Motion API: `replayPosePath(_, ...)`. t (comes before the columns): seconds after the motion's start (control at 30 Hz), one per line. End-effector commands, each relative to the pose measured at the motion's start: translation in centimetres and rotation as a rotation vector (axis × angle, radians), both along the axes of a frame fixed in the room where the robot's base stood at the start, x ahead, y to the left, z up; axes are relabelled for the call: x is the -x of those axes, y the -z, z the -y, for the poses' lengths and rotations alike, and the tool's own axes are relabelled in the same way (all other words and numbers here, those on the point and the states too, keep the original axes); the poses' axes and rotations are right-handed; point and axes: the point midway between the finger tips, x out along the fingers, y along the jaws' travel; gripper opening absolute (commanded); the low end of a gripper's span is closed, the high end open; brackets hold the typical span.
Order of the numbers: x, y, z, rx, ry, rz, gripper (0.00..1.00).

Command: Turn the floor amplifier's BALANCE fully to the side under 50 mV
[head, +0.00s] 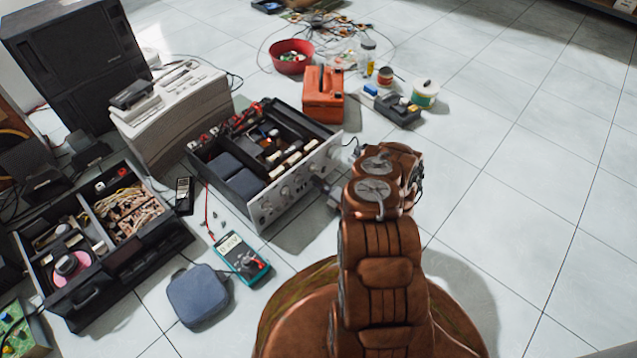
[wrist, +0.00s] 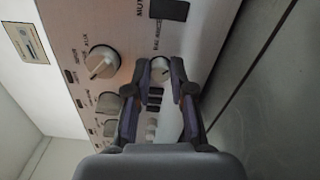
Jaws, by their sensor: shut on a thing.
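The floor amplifier (head: 262,165) is an open-topped silver unit with knobs along its front panel. In the head view, my arm reaches to the right part of that panel and my gripper (head: 326,190) is small and partly hidden there. In the wrist view, my gripper (wrist: 163,75) has its two fingers on either side of a small light knob (wrist: 160,67), shut on it. The small lettering beside this knob is hard to read. A larger round knob (wrist: 103,62) sits to its left. A teal multimeter (head: 241,258) lies in front of the amplifier; its display is too small to read.
A blue pouch (head: 198,295) and an open toolbox (head: 105,245) lie at the left. An orange box (head: 323,94), a red bowl (head: 291,56) and a soldering station (head: 392,106) stand behind. The tiled floor at the right is clear.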

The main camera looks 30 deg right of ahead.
Motion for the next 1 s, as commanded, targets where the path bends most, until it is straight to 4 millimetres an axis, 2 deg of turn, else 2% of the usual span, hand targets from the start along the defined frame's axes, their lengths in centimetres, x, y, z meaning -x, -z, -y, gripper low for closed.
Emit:
replayPosePath(0.07,0.1,0.1,-0.1,-0.003,-0.003,-0.002,0.0)
replayPosePath(0.1,0.1,0.1,-0.1,-0.003,-0.003,-0.002,0.24)
replayPosePath(0.33,0.0,0.1,-0.1,-0.001,-0.001,-0.001,0.47)
replayPosePath(0.73,0.6,0.0,0.2,0.001,0.001,-0.001,0.47)
replayPosePath(0.87,2.2,0.0,0.7,0.001,0.004,-0.001,0.47)
replayPosePath(1.0,4.8,0.0,1.3,0.0,0.005,-0.001,0.47)
